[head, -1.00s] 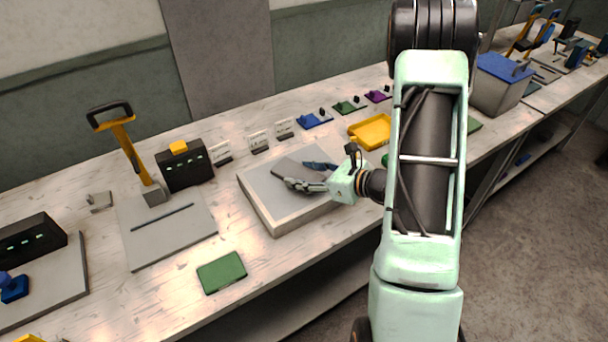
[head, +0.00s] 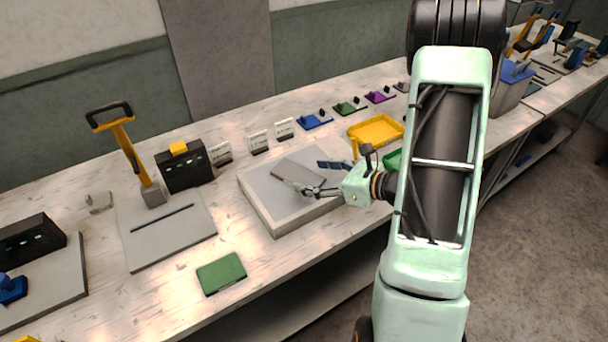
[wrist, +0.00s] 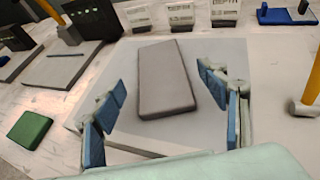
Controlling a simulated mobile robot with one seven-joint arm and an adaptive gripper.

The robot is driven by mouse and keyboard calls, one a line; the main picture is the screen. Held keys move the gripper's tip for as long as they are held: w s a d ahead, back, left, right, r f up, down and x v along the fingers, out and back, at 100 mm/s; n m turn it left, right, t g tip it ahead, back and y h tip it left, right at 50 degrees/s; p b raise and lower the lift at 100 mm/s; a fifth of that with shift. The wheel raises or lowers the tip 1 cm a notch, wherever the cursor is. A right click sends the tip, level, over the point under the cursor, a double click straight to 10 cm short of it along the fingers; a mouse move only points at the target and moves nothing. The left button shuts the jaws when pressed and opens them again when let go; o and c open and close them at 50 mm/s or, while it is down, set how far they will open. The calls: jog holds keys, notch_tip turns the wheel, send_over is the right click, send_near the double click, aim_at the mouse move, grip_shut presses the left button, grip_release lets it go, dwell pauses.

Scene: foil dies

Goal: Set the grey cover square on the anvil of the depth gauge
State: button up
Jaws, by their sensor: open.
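The grey cover (wrist: 165,78) is a flat dark-grey rectangular block. It lies flat on a pale square slab (wrist: 85,118), which looks like the anvil; I cannot tell for certain. In the head view the cover (head: 298,170) lies toward the slab's far part and looks turned relative to the slab's edges. My gripper (head: 312,178) is open over the slab, at the cover's near right end. In the wrist view my gripper (wrist: 165,112) has its blue-padded fingers spread to either side, with visible gaps to the cover.
A yellow post (wrist: 308,70) stands right of the slab. A yellow tray (head: 376,131) is behind my gripper. White label cards (head: 258,142) and a black box (head: 184,165) stand behind and left. A green block (head: 221,272) lies in front; the bench around it is clear.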

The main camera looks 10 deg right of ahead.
aim_at(298, 176)
jog(key=shift+o, duration=0.6)
jog(key=v, duration=0.8)
jog(key=shift+b, duration=0.45)
jog(key=f+b, duration=0.1)
jog(key=b, duration=1.4)
jog(key=shift+s, duration=0.4)
jog(key=b+x, duration=0.1)
jog(key=x, duration=0.4)
jog(key=shift+w+b+x, duration=0.25)
jog(key=shift+b+x, duration=0.4)
jog(key=shift+x, duration=2.15)
jog(key=shift+d+r, duration=0.1)
jog(key=shift+d, duration=0.1)
